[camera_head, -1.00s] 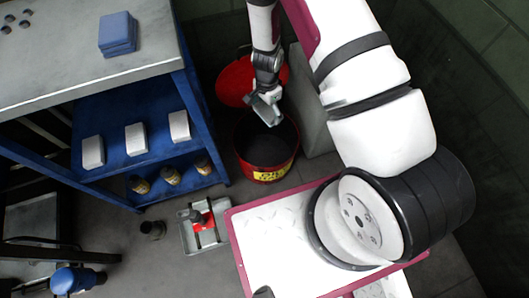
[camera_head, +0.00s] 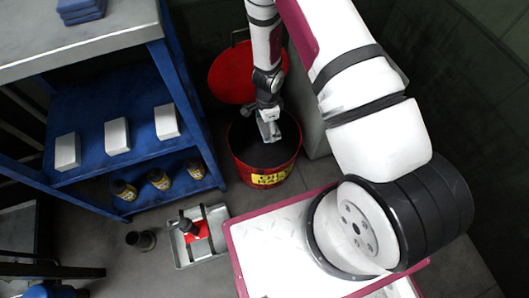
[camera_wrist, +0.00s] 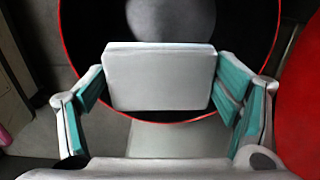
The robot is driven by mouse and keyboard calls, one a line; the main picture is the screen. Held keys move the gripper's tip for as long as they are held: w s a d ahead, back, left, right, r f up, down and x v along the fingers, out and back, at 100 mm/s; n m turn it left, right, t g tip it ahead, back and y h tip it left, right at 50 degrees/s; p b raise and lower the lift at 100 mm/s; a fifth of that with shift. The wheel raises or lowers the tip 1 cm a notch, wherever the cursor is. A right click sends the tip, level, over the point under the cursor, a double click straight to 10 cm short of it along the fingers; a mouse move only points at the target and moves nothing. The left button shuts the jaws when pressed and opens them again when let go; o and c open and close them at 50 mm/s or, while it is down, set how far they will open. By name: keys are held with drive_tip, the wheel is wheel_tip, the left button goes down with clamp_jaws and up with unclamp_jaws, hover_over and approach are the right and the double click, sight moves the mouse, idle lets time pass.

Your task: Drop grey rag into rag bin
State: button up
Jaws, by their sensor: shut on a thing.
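The red rag bin (camera_head: 245,168) stands on the floor with a yellow label on its front and a dark inside. Its round red lid (camera_head: 230,72) is tilted open behind it. My gripper (camera_head: 269,131) hangs over the bin's mouth. In the wrist view, my gripper (camera_wrist: 162,82) is shut on the grey rag (camera_wrist: 160,76), a flat folded block between its green pads. The bin's red rim (camera_wrist: 62,52) curves around and beyond the rag there. In the head view I cannot clearly tell the rag from the grey fingers.
A blue shelf unit (camera_head: 100,95) stands left of the bin, holding white blocks (camera_head: 117,136) and small dark bottles (camera_head: 160,180). Blue folded cloths (camera_head: 80,10) lie on its top. A grey floor tray (camera_head: 212,250) with a red item sits in front. A grey box stands right of the bin.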

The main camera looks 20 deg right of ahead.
drive_tip(key=shift+f+b, duration=1.05)
drive_tip(key=shift+f, duration=0.6)
drive_tip(key=o, duration=1.1)
drive_tip(key=shift+c, duration=0.2)
drive_tip(key=shift+r, duration=0.15)
wheel_tip(320, 180, up, 12)
drive_tip(key=shift+f, duration=0.1)
